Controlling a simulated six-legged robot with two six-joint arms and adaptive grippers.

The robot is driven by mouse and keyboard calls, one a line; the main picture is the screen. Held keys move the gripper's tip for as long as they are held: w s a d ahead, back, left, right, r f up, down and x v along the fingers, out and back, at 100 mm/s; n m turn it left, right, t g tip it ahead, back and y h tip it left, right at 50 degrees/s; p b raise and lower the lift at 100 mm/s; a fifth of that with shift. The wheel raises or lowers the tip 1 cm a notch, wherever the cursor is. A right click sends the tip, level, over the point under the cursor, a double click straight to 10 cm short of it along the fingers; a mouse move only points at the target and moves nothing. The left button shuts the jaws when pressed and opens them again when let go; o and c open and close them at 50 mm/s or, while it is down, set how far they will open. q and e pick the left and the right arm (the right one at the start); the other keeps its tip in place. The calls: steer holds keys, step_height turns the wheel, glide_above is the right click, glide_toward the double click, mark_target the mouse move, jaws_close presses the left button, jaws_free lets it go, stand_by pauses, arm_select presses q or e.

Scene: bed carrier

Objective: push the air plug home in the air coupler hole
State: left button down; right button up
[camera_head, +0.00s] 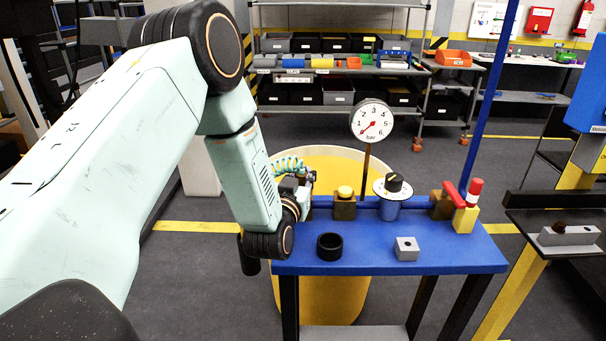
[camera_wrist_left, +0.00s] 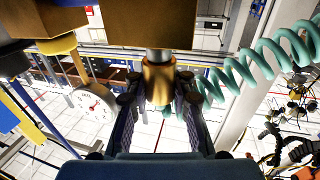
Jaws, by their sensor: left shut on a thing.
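My left gripper (camera_wrist_left: 158,88) is shut on the brass air plug (camera_wrist_left: 158,82), with one finger on each side of it. The plug's silver tip points at a brown block (camera_wrist_left: 125,24), likely the coupler block. The tip's end meets the block's edge in the wrist view; the hole itself and how deep the tip sits are hidden. A teal coiled hose (camera_wrist_left: 272,55) runs beside the plug. In the head view the left gripper (camera_head: 305,186) is at the left end of the blue bench (camera_head: 455,258), and the hose (camera_head: 287,165) shows behind it. My right gripper is out of view.
A black ring (camera_head: 329,247) and a grey block (camera_head: 406,249) sit at the bench front.

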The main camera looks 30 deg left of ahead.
arm_select(q)
steer(key=shift+f+b, duration=0.35)
steer(key=shift+f, duration=0.05)
steer(key=shift+s+f, duration=0.15)
stand_by(0.4)
steer(key=shift+r, duration=0.2)
steer(key=shift+r, duration=0.15)
steer(key=shift+w, duration=0.3)
steer(key=shift+p, duration=0.3)
stand_by(0.4)
steer(key=shift+s+f, duration=0.1)
steer(key=shift+f, duration=0.15)
steer(key=shift+s+f+b, duration=0.1)
steer(key=shift+s+b, duration=0.05)
steer(key=shift+b, duration=0.15)
